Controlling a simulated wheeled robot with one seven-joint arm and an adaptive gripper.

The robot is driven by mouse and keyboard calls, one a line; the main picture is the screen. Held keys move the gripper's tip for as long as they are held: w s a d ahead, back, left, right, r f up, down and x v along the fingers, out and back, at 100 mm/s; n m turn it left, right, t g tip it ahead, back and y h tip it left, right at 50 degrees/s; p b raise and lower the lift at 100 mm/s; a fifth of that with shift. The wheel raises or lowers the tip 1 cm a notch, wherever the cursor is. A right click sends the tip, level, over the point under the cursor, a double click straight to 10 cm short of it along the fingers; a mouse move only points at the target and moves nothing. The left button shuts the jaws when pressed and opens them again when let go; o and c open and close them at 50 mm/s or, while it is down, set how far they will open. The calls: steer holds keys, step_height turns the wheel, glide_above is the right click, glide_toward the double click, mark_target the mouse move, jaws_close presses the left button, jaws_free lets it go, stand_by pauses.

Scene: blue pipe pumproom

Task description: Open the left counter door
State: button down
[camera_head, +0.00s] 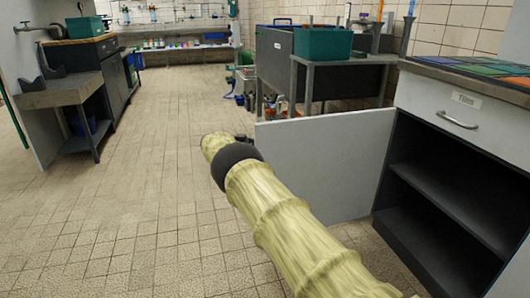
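The counter (459,72) stands at the right, with a drawer (450,105) above a dark shelved compartment (440,195). The white counter door (335,155) stands swung wide open from the compartment's left side, reaching left into the room. The compartment behind it is open to view and its shelves look empty. My arm (290,235), in a pale yellow cover with a dark band, crosses in front of the door's lower left part and hides some of it. My gripper's fingers do not show; I cannot tell whether the arm touches the door.
A bench (65,93) with dark cabinets stands at the left. A grey table (350,67) with a green crate (322,43) stands behind the door. The tiled floor (150,190) left of my arm is clear.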

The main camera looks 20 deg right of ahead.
stand_by(0.3)
steer(key=c, duration=1.5)
jaws_free()
steer(key=shift+w+a, duration=0.1)
steer(key=shift+a, duration=0.2)
